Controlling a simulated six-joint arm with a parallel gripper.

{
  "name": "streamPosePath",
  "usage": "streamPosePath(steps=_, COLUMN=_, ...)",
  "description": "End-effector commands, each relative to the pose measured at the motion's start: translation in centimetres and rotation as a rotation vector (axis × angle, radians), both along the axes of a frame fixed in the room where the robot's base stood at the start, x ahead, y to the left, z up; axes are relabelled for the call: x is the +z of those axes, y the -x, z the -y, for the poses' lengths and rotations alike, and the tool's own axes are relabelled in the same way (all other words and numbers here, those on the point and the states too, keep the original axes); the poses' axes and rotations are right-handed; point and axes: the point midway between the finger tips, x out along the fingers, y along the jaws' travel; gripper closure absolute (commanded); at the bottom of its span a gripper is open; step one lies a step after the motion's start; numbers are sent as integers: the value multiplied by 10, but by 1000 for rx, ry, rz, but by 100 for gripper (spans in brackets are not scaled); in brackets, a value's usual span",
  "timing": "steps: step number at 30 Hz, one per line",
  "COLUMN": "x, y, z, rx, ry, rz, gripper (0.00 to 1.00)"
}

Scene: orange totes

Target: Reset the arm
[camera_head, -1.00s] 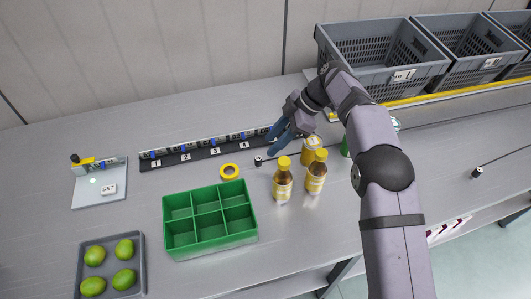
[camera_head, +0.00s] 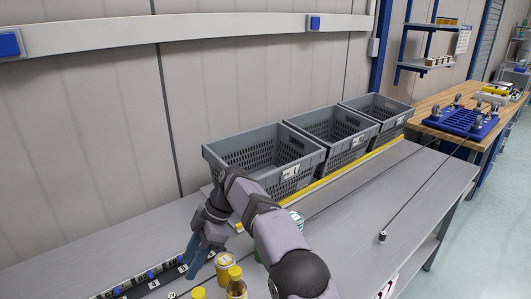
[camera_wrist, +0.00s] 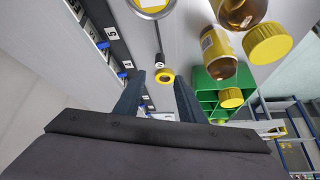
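My gripper (camera_head: 197,257) has blue fingers and hangs over the back of the grey bench, beside a yellow-lidded jar (camera_head: 225,266). In the wrist view its two fingers (camera_wrist: 158,98) are apart, with nothing held between them. A yellow ring (camera_wrist: 165,76) and a small black knob (camera_wrist: 160,60) lie on the bench beyond the fingertips. My arm reaches in from the bottom of the head view, bent at the elbow.
Three grey crates (camera_head: 268,133) stand behind a yellow-edged strip. Bottles with yellow caps (camera_head: 237,272) stand close to my gripper. The numbered black rail (camera_head: 150,286) lies at left. A green divided box (camera_wrist: 207,82) shows in the wrist view. The bench's right side is mostly clear.

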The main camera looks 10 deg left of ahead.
Motion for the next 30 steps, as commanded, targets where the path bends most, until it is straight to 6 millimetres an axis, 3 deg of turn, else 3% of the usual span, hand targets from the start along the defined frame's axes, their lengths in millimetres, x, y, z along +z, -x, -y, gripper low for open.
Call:
streamPosePath(steps=5, x=18, y=-4, z=25, rx=-261, ry=103, rz=-48, gripper=64)
streamPosePath(steps=9, x=35, y=-4, z=56, rx=-567, ry=198, rz=-100, gripper=64)
streamPosePath(steps=20, x=62, y=18, z=145, rx=-1349, ry=323, rz=-220, gripper=64)
streamPosePath(steps=26, x=34, y=37, z=222, rx=-1580, ry=389, rz=-244, gripper=64)
streamPosePath(steps=30, x=7, y=65, z=280, rx=-1707, ry=440, rz=-251, gripper=64)
